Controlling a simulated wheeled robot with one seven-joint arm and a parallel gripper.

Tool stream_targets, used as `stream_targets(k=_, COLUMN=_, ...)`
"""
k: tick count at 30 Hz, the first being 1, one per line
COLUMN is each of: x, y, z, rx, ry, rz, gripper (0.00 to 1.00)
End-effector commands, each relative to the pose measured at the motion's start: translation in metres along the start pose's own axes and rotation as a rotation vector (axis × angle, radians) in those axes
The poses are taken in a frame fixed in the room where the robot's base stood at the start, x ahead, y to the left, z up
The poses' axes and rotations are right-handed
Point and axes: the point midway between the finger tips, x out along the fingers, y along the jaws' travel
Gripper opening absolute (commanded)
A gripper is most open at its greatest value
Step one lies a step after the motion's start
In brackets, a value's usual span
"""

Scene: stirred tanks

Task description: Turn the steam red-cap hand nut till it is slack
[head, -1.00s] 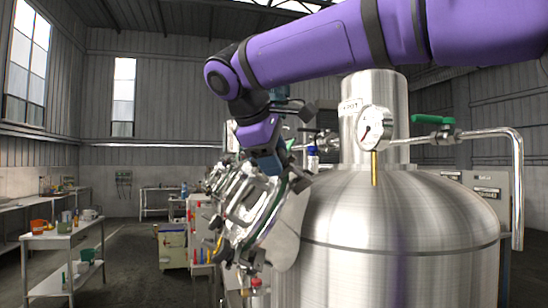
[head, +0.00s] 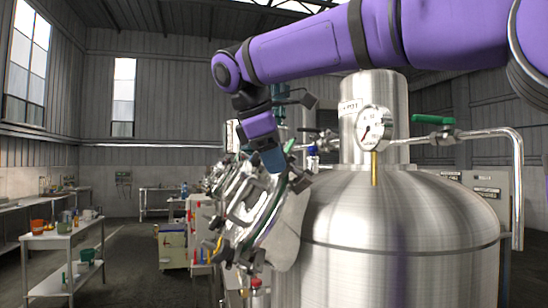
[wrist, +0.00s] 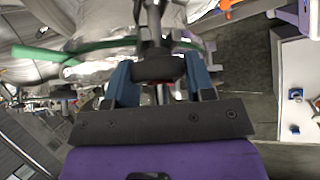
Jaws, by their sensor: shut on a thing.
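My gripper (wrist: 160,76) has its two blue fingers on either side of a dark hand nut (wrist: 158,67) in the wrist view, and is shut on it. A small bit of red shows just below this nut, between the fingers; most of its cap is hidden. In the head view my gripper (head: 276,172) points down at the upper right of the tilted round metal lid (head: 250,208) on the vessel's side. Several dark hand nuts sit around the lid's rim. The gripped nut is hidden behind my gripper there.
The steel tank (head: 400,225) stands close to the right of my gripper, with a pressure gauge (head: 374,128) and a green-handled valve (head: 434,119) on its pipes. A shelf trolley (head: 62,243) stands at the left.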

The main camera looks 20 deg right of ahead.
Motion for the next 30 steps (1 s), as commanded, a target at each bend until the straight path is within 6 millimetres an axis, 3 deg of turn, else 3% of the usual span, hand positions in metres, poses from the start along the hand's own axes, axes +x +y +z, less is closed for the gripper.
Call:
stream_targets(k=4, x=0.000, y=0.000, z=0.000, rx=0.001, ry=-0.001, rz=0.000, gripper=0.26)
stream_targets(k=5, x=0.000, y=0.000, z=0.000, rx=0.001, ry=-0.001, rz=0.000, gripper=0.51)
stream_targets(k=8, x=0.000, y=0.000, z=0.000, rx=0.001, ry=-0.001, rz=0.000, gripper=0.74)
stream_targets(k=20, x=-0.007, y=0.000, z=-0.001, rx=0.001, ry=0.001, rz=0.002, gripper=0.75)
stream_targets(k=30, x=-0.065, y=0.000, z=-0.001, rx=0.000, ry=0.002, rz=0.002, gripper=0.75)
